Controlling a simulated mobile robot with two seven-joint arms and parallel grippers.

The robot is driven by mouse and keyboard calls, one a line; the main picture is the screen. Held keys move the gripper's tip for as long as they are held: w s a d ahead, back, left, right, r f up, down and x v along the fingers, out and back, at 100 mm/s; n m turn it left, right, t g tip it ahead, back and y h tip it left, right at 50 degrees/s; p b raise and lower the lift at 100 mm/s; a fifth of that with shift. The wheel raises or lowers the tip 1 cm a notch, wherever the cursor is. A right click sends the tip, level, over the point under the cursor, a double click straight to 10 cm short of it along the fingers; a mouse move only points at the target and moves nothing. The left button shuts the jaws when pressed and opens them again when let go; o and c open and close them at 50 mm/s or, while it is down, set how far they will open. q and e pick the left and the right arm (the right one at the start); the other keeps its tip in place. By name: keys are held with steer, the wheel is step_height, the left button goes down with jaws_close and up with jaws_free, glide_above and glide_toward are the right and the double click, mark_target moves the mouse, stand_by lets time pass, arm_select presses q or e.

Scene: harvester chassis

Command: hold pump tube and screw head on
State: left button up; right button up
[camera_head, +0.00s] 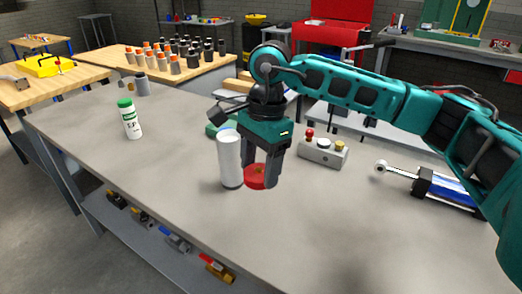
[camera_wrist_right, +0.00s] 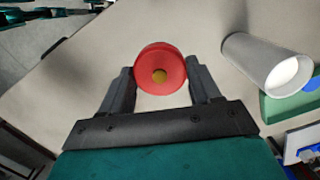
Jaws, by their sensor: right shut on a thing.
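The pump tube, a grey-white cylinder (camera_head: 230,160), stands upright on the grey bench, just left of my right gripper. In the right wrist view the tube (camera_wrist_right: 255,60) is at the right, with its pale end showing and a gap between it and the red part. My right gripper (camera_head: 262,180) points down and is shut on the red round head (camera_head: 256,177). In the right wrist view the red head (camera_wrist_right: 160,68), with a yellowish centre, sits between the fingertips (camera_wrist_right: 162,80). The head is beside the tube, not on it. My left gripper is not in view.
A green-capped white bottle (camera_head: 130,118) stands at the bench's left. A grey control box (camera_head: 323,150) with a red knob is behind right; a blue cylinder device (camera_head: 445,188) lies farther right. A green block (camera_head: 214,129) is behind the tube. The front bench (camera_head: 200,225) is clear.

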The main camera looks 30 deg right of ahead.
mark_target(258, 180)
steer(key=f+n, duration=0.1)
steer(key=n, duration=0.1)
steer(key=s+n, duration=0.1)
steer(key=n, duration=0.2)
steer(key=a+f+n, duration=0.1)
steer(key=n, duration=0.1)
steer(key=shift+s+f+g+h, duration=0.3)
steer(key=shift+f+g, duration=0.05)
steer(key=shift+g, duration=0.05)
steer(key=n, duration=0.2)
steer(key=s+f+n, duration=0.1)
steer(key=n, duration=0.1)
steer(key=shift+a+f, duration=0.1)
steer(key=shift+a, duration=0.15)
steer(key=n, duration=0.1)
steer(key=f+n, duration=0.1)
steer(key=n, duration=0.1)
steer(key=s+n, duration=0.1)
steer(key=shift+a+f+h, duration=0.2)
steer(key=shift+a+h, duration=0.05)
steer(key=shift+h, duration=0.15)
